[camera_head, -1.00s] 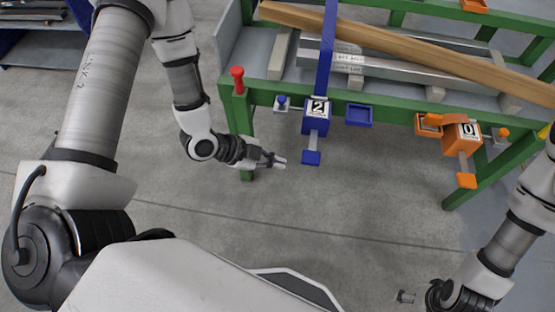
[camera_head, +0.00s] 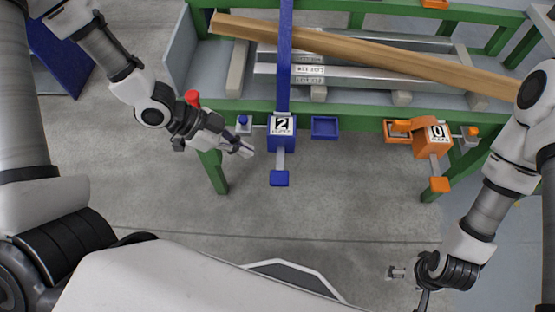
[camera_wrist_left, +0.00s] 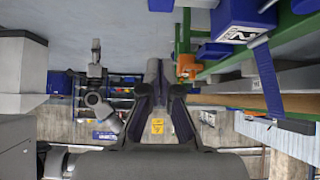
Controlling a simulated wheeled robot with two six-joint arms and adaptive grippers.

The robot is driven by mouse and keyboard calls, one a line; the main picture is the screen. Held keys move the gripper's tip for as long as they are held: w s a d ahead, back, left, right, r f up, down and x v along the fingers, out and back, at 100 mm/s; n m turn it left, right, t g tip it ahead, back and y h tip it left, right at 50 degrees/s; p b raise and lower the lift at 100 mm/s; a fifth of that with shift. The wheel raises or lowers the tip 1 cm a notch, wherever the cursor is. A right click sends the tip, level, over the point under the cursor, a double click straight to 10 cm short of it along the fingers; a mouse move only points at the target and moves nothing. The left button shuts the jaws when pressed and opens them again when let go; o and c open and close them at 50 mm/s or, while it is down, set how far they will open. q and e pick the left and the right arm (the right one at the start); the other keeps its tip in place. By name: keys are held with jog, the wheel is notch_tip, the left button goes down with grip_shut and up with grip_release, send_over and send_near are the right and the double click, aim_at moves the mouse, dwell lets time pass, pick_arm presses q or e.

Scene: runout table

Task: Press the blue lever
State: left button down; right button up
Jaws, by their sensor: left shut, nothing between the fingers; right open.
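The blue lever is a grey bar with a blue end pad (camera_head: 279,178), sticking out from a blue block marked 2 (camera_head: 282,132) on the green table's front. In the left wrist view, the pad (camera_wrist_left: 160,5) is at the top edge and the block (camera_wrist_left: 240,20) at upper right. My left gripper (camera_head: 247,150) is shut and empty, left of the lever and apart from it in the head view. My right gripper (camera_head: 408,284) is open and empty at the lower right, away from the table.
A red knob (camera_head: 193,98) stands at the table's left corner, close behind my left gripper. A blue knob (camera_head: 243,122) and a blue tray (camera_head: 324,127) flank the block. An orange block marked 0 (camera_head: 432,140) has its own lever (camera_head: 439,184). Timber (camera_head: 360,52) lies across the table.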

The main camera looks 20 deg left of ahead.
pick_arm(q)
jog(key=b, duration=0.3)
send_over(284, 178)
jog(key=a, duration=0.3)
jog(key=f, duration=0.7)
jog(key=shift+s, duration=0.4)
jog(key=f, duration=0.2)
jog(key=f+b, duration=0.1)
jog(key=shift+w+d+f, duration=0.1)
jog(key=shift+d+f, duration=0.15)
jog(key=shift+d, duration=0.05)
jog(key=shift+f, duration=0.35)
pick_arm(e)
notch_tip(284, 178, down, 4)
jog(key=shift+s+f, duration=0.1)
